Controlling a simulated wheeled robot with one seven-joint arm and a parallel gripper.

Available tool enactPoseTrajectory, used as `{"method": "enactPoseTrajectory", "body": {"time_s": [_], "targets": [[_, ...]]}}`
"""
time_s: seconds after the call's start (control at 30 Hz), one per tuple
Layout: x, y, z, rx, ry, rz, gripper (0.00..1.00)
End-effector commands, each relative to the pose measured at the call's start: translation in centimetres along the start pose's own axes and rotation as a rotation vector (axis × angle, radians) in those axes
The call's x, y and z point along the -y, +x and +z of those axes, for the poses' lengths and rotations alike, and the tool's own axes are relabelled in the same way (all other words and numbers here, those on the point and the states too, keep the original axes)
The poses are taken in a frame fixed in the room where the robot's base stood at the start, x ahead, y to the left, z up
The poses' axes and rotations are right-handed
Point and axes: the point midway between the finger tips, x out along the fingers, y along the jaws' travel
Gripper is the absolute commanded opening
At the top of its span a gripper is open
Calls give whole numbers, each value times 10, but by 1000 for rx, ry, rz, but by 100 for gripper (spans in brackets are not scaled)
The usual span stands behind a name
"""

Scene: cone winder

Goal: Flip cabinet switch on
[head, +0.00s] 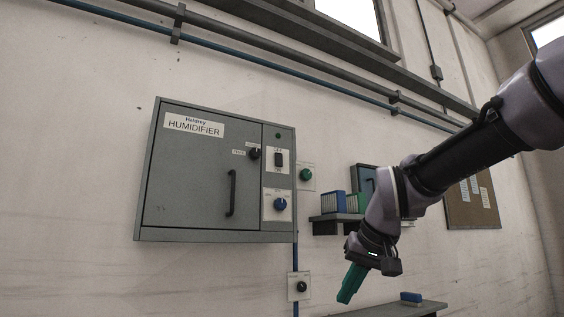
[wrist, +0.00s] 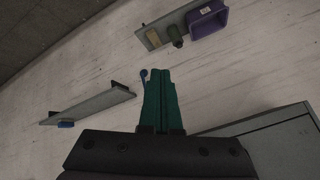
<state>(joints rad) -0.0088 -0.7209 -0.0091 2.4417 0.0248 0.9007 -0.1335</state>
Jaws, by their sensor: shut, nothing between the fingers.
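The grey humidifier cabinet (head: 190,180) hangs on the wall at left centre in the head view, door closed. Its right-hand panel carries a dark rocker switch (head: 278,159) on a white plate; its position is too small to tell. A dark green lamp (head: 278,135) sits above the switch, and a blue knob (head: 280,204) below. My gripper (head: 346,294) is shut and empty, pointing down, to the right of and lower than the cabinet, apart from it. The shut teal fingers show in the wrist view (wrist: 160,85). A grey box edge (wrist: 275,140) shows at lower right there, probably the cabinet.
A black knob (head: 254,153) is on the door and a bar handle (head: 232,192) stands out below it. A green knob (head: 306,174) is right of the cabinet; another black knob (head: 301,287) is below. A wall shelf (head: 335,218) with boxes lies behind my arm.

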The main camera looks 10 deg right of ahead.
Motion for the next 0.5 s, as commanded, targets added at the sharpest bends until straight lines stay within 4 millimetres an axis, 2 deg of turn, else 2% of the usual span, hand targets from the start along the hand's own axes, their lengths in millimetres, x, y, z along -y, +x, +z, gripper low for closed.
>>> {"method": "enactPoseTrajectory", "body": {"time_s": [0.27, 0.5], "targets": [[51, -33, -117, -191, -522, -79, 0], [94, -69, -222, -413, -1021, -40, 0]]}}
